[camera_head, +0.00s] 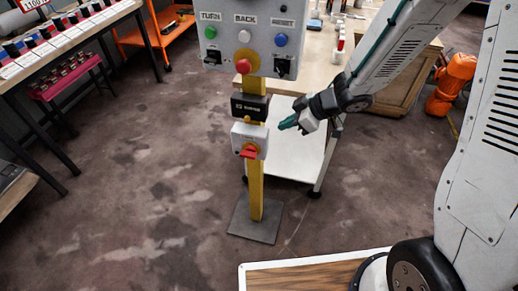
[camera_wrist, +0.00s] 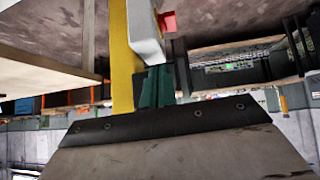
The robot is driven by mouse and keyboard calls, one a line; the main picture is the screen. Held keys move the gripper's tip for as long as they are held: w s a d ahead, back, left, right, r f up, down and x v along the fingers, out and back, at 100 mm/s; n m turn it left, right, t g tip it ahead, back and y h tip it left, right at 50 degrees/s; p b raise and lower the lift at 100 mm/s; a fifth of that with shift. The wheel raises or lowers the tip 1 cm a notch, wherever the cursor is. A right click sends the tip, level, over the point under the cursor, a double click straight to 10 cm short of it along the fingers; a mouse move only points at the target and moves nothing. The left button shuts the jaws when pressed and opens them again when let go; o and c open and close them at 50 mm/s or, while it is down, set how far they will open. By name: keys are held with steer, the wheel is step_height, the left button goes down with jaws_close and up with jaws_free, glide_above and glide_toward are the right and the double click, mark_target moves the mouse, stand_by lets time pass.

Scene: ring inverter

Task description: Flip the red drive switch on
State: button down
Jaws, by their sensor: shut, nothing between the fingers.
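The red drive switch (camera_head: 249,152) is a red handle on a yellow disc, on a light grey box (camera_head: 239,133) low on a yellow post (camera_head: 256,190). The handle lies roughly level, tilted slightly. My gripper (camera_head: 283,125), with teal fingers, is shut and empty, just right of the box in the head view and apart from it there. In the wrist view the teal fingers (camera_wrist: 157,85) point at the side of the grey box (camera_wrist: 146,35), and the red handle (camera_wrist: 168,21) sticks out at its right. The wrist view does not show clearly whether they touch.
Above the switch are a black box (camera_head: 250,106) and a grey panel (camera_head: 244,40) with coloured buttons. A white cart (camera_head: 300,150) stands behind the post. A dark base plate (camera_head: 255,222) holds the post. The floor left of it is clear.

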steer(key=shift+s+a+f+g, duration=0.4)
steer(key=shift+s+a, duration=0.1)
steer(key=shift+s, duration=0.1)
steer(key=shift+f, duration=0.1)
glide_above(251, 153)
steer(key=s+d, duration=0.1)
steer(key=d, duration=0.2)
steer(key=f, duration=0.7)
steer(key=shift+s+a+f, duration=0.1)
steer(key=shift+a+f, duration=0.15)
step_height(251, 153, down, 2)
steer(key=shift+d+f, duration=0.1)
steer(key=shift+f, duration=0.6)
